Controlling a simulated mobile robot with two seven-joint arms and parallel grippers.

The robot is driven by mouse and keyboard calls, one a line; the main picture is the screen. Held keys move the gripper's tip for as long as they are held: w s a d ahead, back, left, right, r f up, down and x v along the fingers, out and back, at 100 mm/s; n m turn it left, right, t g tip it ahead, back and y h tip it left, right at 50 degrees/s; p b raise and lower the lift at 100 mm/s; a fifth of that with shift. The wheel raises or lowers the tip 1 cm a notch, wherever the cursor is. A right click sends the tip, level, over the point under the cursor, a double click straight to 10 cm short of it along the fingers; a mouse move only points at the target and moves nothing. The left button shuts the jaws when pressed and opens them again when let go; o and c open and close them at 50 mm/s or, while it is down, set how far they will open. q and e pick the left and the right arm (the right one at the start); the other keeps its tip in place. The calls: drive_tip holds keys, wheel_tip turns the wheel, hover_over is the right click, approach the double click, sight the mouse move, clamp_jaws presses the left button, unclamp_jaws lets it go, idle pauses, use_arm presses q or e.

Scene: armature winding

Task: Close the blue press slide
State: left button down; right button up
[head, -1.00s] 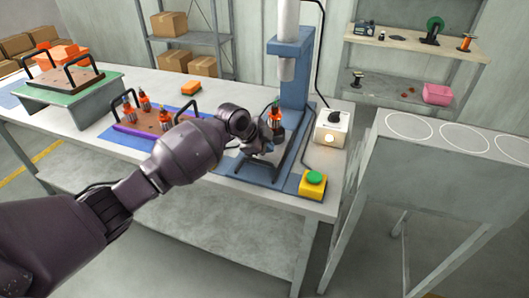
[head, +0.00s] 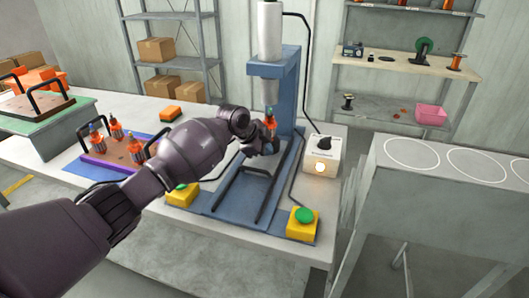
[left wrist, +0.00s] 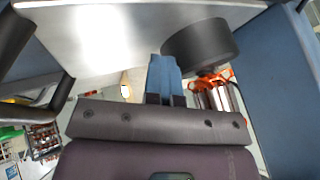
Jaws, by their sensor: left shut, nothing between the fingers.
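The blue press (head: 287,85) stands at the back of the table, with a white cylinder and grey ram (head: 265,70) above its slide. The slide's black rails (head: 268,194) run forward over the blue base. An orange and dark armature (head: 270,124) stands upright under the ram. My left gripper (head: 268,148) is shut and empty at the front of the slide, just below the armature, and partly hides the slide. In the left wrist view the shut fingers (left wrist: 165,80) are beside a black round part (left wrist: 200,45); contact is unclear. My right gripper is not in view.
Yellow boxes with green buttons (head: 302,224) (head: 182,194) flank the press base. A white control box (head: 321,158) with a lit orange lamp stands to its right. A purple tray (head: 112,160) of armatures lies left of my arm. A grey stand (head: 440,190) is at right.

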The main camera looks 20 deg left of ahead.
use_arm(q)
drive_tip(key=shift+w+r, duration=0.15)
drive_tip(key=shift+r, duration=0.15)
